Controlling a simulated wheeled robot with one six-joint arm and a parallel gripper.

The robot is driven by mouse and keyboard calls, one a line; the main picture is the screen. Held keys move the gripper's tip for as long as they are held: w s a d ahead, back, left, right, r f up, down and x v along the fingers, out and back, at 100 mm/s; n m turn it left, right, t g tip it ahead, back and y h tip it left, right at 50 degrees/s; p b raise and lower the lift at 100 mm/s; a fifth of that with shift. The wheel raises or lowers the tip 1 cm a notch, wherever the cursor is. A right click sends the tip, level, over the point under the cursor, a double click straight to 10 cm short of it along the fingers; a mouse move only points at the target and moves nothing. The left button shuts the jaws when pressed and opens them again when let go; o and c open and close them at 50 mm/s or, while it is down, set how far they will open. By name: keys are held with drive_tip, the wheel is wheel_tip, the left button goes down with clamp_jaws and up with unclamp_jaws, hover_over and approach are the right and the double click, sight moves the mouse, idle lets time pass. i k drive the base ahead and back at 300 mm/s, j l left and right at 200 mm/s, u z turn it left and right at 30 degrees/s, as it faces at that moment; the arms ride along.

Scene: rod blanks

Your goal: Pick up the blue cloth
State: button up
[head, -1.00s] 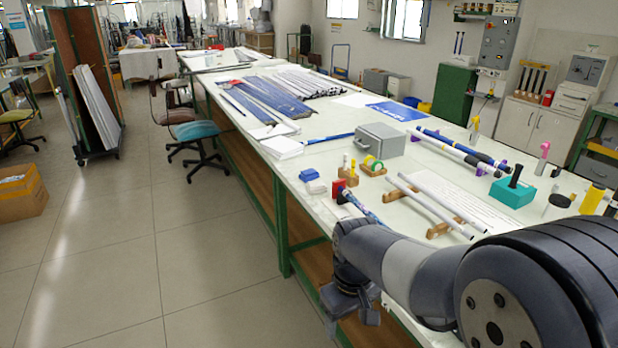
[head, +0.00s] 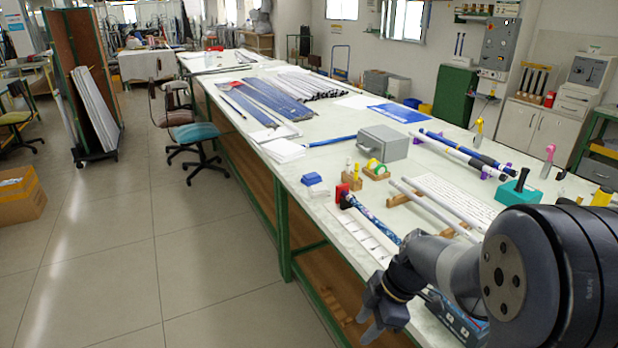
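The blue cloth (head: 312,178) is a small folded pad near the left long edge of the white worktable (head: 330,150). A paler blue and white folded piece (head: 318,189) lies against its near side. My gripper (head: 366,326) hangs beside the table's near left edge, in front of the lower shelf and well nearer to me than the cloth. Its fingers point down and to the left, look apart, and show nothing between them.
Just right of the cloth stand a red block (head: 342,191) and a wooden holder (head: 352,180). A patterned blue rod (head: 372,217) and pale rods on wooden rests (head: 405,199) lie nearer. A grey metal box (head: 382,143) stands behind.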

sight(310, 179)
drive_tip(key=i+j+z, duration=0.1)
drive_tip(key=i+j, duration=2.55)
drive_tip(key=z, duration=0.45)
drive_tip(key=i+j+z, duration=0.1)
drive_tip(key=z, duration=0.35)
drive_tip(key=j+z, duration=0.1)
drive_tip(key=z, duration=0.35)
drive_tip(key=j+z, duration=0.1)
drive_tip(key=z, duration=0.35)
